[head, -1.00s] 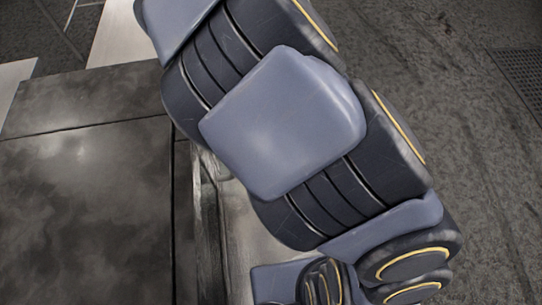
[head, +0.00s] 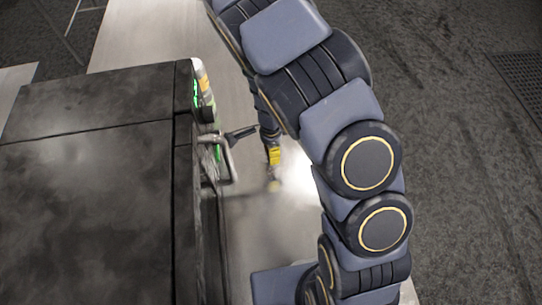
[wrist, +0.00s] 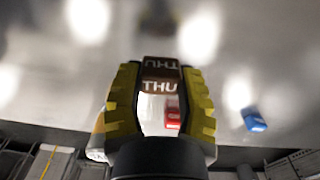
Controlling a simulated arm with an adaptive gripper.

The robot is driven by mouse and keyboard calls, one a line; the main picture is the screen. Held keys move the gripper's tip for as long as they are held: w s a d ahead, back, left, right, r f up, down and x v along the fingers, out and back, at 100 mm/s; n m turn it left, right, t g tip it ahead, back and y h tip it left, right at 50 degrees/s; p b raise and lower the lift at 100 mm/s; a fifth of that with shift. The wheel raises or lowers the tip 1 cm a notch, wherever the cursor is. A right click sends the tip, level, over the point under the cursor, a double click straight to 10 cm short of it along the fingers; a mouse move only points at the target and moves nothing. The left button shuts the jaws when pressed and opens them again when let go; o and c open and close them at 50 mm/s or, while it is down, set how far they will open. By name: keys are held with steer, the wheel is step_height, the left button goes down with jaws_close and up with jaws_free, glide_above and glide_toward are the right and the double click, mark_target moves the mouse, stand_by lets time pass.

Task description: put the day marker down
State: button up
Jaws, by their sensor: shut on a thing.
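The day marker (wrist: 160,86) is a small brown block with white "THU" lettering on two faces; one reads upright and the other upside down in the wrist view. My gripper (wrist: 160,76) has its yellow fingers on either side of the marker and is shut on it. In the head view my gripper (head: 273,158) points down over the pale counter (head: 245,215), right of the dark machine. The marker is too small to make out clearly there. I cannot tell whether it touches the counter.
The dark box-shaped machine (head: 90,190) with a metal handle (head: 226,155) stands close left of my arm. In the wrist view a red item (wrist: 172,116) shows between the fingers and a blue item (wrist: 254,120) lies to the right. The surface ahead looks mostly clear.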

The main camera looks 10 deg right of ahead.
steer(key=shift+f, duration=2.25)
steer(key=shift+f, duration=0.15)
steer(key=o, duration=0.9)
step_height(320, 180, up, 7)
steer(key=shift+w+f, duration=0.1)
steer(key=shift+w, duration=0.05)
steer(key=shift+o, duration=0.9)
steer(key=shift+r, duration=0.3)
steer(key=shift+a+r, duration=0.1)
steer(key=shift+r, duration=0.1)
